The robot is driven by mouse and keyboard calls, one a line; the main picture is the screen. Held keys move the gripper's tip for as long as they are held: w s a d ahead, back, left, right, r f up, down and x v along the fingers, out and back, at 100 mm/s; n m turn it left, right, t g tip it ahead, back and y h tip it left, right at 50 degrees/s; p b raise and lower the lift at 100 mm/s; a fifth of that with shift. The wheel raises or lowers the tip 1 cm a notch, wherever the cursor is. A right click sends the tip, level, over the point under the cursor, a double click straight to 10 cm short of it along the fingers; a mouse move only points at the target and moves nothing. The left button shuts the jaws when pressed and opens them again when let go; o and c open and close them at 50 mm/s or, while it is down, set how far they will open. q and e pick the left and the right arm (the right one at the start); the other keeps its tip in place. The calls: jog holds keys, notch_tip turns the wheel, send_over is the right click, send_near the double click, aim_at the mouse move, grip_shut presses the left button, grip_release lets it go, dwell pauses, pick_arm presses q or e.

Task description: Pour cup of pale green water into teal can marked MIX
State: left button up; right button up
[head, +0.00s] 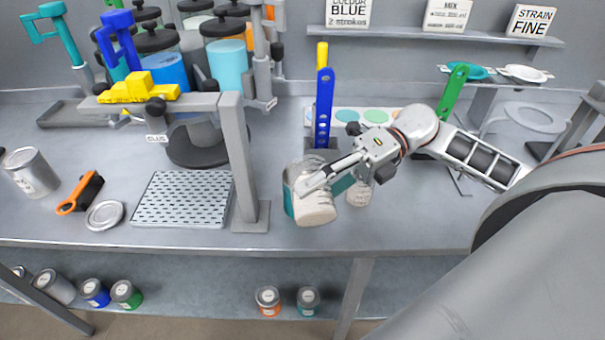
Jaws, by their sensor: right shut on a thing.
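My right gripper (318,184) is at the front middle of the bench, shut on a pale cup (315,208), which looks tilted. Teal shows along the left side of the cup and behind the finger. I cannot tell whether this teal belongs to the cup or to a can behind it. The water is not clearly visible. A second pale vessel (358,194) stands just right of the gripper, partly hidden by it. I cannot make out the word MIX on any can; a wall-shelf card (447,14) reads MIX. My left gripper is out of view.
A grey post stand (238,160) and perforated drip tray (185,200) are left of the gripper. A blue slotted tool (324,105) stands upright behind it. Black-lidded jars (228,55) crowd the back left. A small teal-banded can (308,300) sits on the lower shelf.

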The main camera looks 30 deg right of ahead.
jog(key=shift+w+d+r+m+y, duration=0.2)
jog(key=shift+w+r+m+y, duration=0.1)
jog(key=shift+w+r+m, duration=0.2)
dwell(1.2)
jog(key=shift+w+d+r+m+g+y, duration=0.15)
jog(key=shift+w+r+m+g+y, duration=0.4)
jog(key=shift+m, duration=0.45)
dwell(1.4)
